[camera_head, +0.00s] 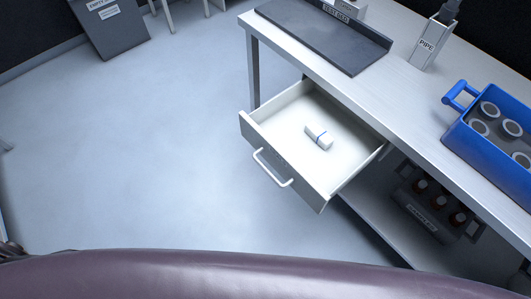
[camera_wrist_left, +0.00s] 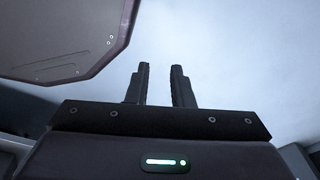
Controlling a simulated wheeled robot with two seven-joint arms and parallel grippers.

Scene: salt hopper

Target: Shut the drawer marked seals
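A drawer (camera_head: 288,184) under the workbench stands pulled out in the head view. Its grey front has a pale bar handle (camera_head: 272,168), and no marking on the front can be read from here. My right gripper is in neither view.
On the workbench (camera_head: 387,103) are a dark tray (camera_head: 325,35), a holder marked PIPE (camera_head: 431,45) and a blue crate (camera_head: 467,135) of ringed parts. A crate of red-capped bottles (camera_head: 428,216) stands on the lower shelf. Floor left of the drawer is clear.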

